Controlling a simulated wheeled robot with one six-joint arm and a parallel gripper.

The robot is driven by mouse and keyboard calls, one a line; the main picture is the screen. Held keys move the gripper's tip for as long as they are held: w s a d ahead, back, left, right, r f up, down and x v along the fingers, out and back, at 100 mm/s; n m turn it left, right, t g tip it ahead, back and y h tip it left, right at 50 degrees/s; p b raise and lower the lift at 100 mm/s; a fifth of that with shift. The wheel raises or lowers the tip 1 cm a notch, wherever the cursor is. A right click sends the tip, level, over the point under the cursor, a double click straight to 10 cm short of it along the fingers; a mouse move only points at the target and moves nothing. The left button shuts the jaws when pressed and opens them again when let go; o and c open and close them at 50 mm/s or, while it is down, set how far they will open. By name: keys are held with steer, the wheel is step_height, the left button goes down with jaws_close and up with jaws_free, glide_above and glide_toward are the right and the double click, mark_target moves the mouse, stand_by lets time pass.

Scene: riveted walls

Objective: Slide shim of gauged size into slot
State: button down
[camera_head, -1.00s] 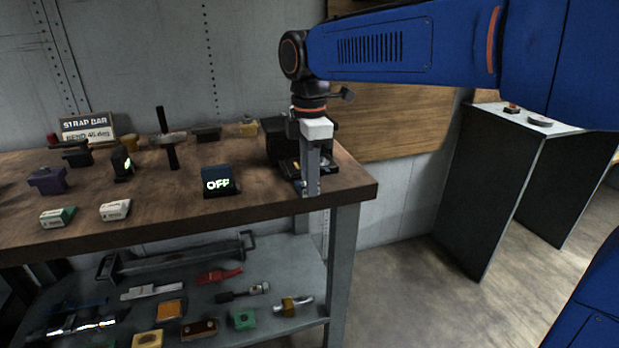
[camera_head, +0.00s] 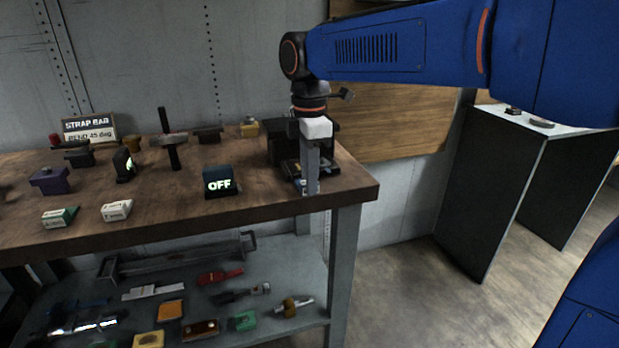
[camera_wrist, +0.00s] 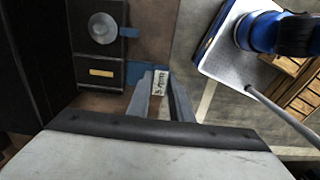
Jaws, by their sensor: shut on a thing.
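My gripper (camera_head: 311,188) points down at the right end of the workbench, just in front of a black device (camera_head: 284,146). In the wrist view my gripper (camera_wrist: 159,92) is shut on a small pale shim (camera_wrist: 159,82) with dark print, too small to read surely. The shim sits between the two grey fingers. Beside it on the left are a blue block (camera_wrist: 134,72) and the black device (camera_wrist: 99,70) with a round grey knob and a yellow label. I cannot make out the slot. Two more pale blocks, one green-ended (camera_head: 60,217) and one white (camera_head: 116,210), lie at the bench's front left.
A dark box reading OFF (camera_head: 220,182) stands left of my gripper. A strap bar sign (camera_head: 88,129) and several small parts are farther left on the bench (camera_head: 270,205). A lower shelf holds loose tools. A dark-sided stand (camera_head: 490,170) is to the right, across open floor.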

steer(key=shift+w+a, duration=0.1)
steer(key=shift+w, duration=0.25)
stand_by(0.3)
steer(key=c, duration=1.3)
jaws_free()
steer(key=shift+o, duration=0.2)
steer(key=shift+r, duration=0.15)
steer(key=shift+r, duration=2.9)
